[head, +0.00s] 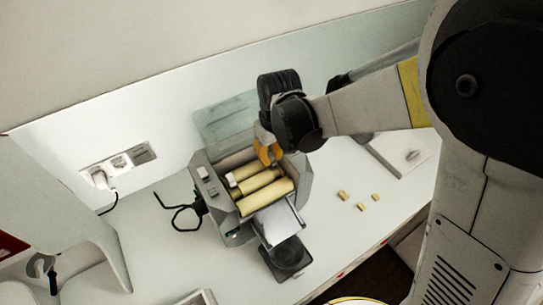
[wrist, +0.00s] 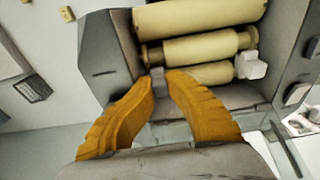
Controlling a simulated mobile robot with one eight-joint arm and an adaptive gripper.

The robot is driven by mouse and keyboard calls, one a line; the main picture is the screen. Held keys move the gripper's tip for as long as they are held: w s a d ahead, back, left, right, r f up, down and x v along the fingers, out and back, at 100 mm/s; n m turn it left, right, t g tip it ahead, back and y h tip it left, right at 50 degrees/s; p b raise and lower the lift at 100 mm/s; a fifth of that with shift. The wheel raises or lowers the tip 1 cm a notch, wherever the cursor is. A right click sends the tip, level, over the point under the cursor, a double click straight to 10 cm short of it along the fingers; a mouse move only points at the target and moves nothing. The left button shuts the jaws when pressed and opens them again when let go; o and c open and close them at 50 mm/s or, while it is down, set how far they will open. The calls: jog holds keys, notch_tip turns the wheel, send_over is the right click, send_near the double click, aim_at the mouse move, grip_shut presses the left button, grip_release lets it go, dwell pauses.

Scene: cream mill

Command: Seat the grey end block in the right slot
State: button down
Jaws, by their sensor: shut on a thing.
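My gripper (wrist: 160,84) is shut on the small grey end block (wrist: 157,77), which shows between the tips of its orange fingers. The block is at the left end of the rearmost cream roller (wrist: 212,73) in the wrist view, close to the mill's inner side wall (wrist: 122,62). I cannot tell whether it sits in the right slot, as the fingers hide that spot. A white end block (wrist: 251,66) is at the roller's other end. In the head view, my gripper (head: 271,160) reaches down into the back of the grey mill (head: 301,183), and the grey block is hidden.
Two more cream rollers (head: 259,182) (head: 266,197) lie in the mill. A black tray (head: 287,257) stands at its front. Several small yellow pieces (head: 342,195) lie on the counter to the right. A black cable (head: 182,212) lies left of the mill.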

jog(key=shift+s+f, duration=0.25)
jog(key=c, duration=1.5)
grip_release()
jog(key=shift+o, duration=0.2)
jog(key=shift+s+a, duration=0.1)
jog(key=shift+a, duration=0.1)
jog(key=shift+w+r, duration=0.15)
jog(key=shift+w, duration=0.05)
jog(key=shift+w+d, duration=0.1)
